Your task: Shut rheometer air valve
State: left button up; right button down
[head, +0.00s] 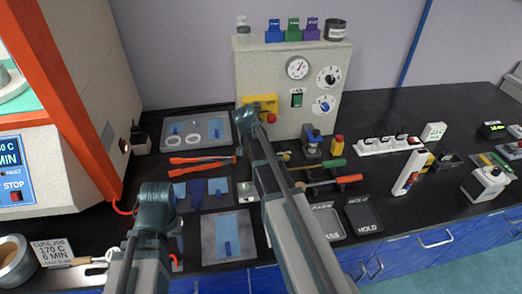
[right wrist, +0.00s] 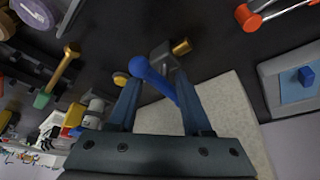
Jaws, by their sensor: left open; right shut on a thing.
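The air valve shows in the right wrist view as a blue lever (right wrist: 148,72) beside a grey body (right wrist: 162,54) with a brass fitting (right wrist: 181,47). My right gripper (right wrist: 158,84) has its fingers on both sides of the lever and is shut on it. In the head view my right arm reaches to the front of the beige rheometer cabinet (head: 262,75) and hides the valve. My left gripper (head: 176,238) is low at the left over the bench, open, well away from the valve; its fingers are mostly hidden by my arm.
Orange tongs (head: 200,160), a grey tray (head: 216,120) and mats with blue samples (head: 228,247) lie left of my right arm. Screwdrivers (head: 335,181) and black trays (head: 363,216) lie right of it. A large orange-framed press (head: 75,130) stands at the left.

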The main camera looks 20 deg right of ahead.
jog(key=c, duration=0.5)
grip_release()
jog(key=shift+d, duration=0.25)
jog(key=shift+c, duration=0.2)
jog(key=shift+a, duration=0.1)
pick_arm(q)
notch_tip(320, 180, up, 13)
jog(key=p, duration=1.2)
jog(key=shift+f+p, duration=0.15)
jog(key=shift+p, duration=0.2)
pick_arm(e)
jog(key=v, duration=1.3)
jog(key=shift+r, duration=0.35)
jog(key=shift+a, duration=0.15)
